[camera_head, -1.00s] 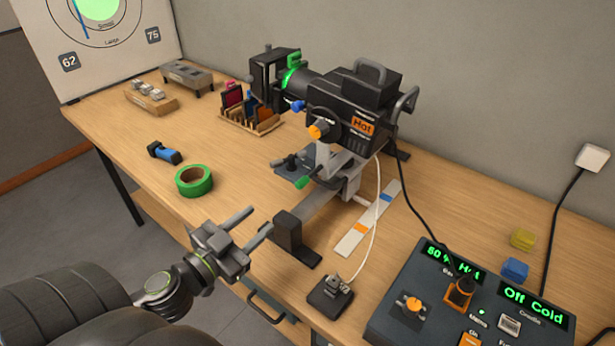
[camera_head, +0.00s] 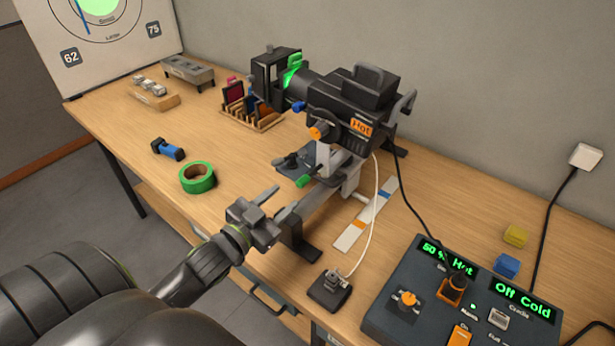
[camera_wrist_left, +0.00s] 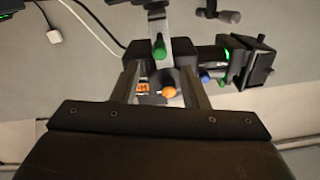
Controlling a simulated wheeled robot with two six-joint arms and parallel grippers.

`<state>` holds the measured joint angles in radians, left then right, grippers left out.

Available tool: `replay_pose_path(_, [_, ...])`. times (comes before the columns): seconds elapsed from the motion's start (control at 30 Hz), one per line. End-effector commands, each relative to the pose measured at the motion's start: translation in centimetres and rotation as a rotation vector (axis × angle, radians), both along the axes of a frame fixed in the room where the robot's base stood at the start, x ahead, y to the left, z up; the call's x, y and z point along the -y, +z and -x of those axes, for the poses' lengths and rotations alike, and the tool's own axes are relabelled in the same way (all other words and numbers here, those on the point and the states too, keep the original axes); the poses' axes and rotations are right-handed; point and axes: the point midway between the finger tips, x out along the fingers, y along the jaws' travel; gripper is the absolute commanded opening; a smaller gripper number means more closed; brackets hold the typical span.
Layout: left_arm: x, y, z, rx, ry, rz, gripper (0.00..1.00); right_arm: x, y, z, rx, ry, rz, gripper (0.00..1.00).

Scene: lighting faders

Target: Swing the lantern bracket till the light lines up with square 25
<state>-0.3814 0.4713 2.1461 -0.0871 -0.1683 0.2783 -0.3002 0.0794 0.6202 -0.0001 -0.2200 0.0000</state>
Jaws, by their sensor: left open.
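The black lantern (camera_head: 350,100) with an orange "Hot" label stands on a grey bracket (camera_head: 345,165) on the bench. It has a green handle (camera_head: 306,181), an orange knob (camera_head: 318,132) and a blue knob (camera_head: 298,107). A green light patch (camera_head: 100,8) shows on the target board (camera_head: 120,48) at upper left; numbers 62 and 75 are readable, square 25 is not in view. My left gripper (camera_head: 282,201) is open and empty, in front of the bracket, apart from the green handle. In the left wrist view, the orange knob (camera_wrist_left: 169,92) appears between its fingers (camera_wrist_left: 160,88). My right gripper is not in view.
A control box (camera_head: 460,300) with green displays stands at front right. A white cable (camera_head: 372,230) runs from the lantern towards a small black block (camera_head: 330,292). Green tape (camera_head: 197,177), a blue-black tool (camera_head: 167,150) and a filter rack (camera_head: 250,112) lie left of the lantern.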

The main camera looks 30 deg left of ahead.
Motion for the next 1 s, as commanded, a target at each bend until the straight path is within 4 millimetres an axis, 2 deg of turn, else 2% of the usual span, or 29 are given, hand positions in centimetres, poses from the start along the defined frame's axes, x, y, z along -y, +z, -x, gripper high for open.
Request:
replay_pose_path(0.1, [0.2,-0.1,-1.9,0.003,-0.003,0.002,0.4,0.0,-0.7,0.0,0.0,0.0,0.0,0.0])
replay_pose_path(0.5, [0.7,0.1,-8.3,0.001,-0.001,0.002,0.4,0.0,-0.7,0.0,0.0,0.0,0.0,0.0])
replay_pose_path(0.7, [0.8,0.0,-9.7,-0.001,-0.002,0.0,0.4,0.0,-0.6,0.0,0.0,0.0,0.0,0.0])
replay_pose_path(1.0, [0.8,0.0,-9.9,-0.001,-0.002,-0.001,0.4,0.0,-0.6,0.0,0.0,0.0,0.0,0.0])
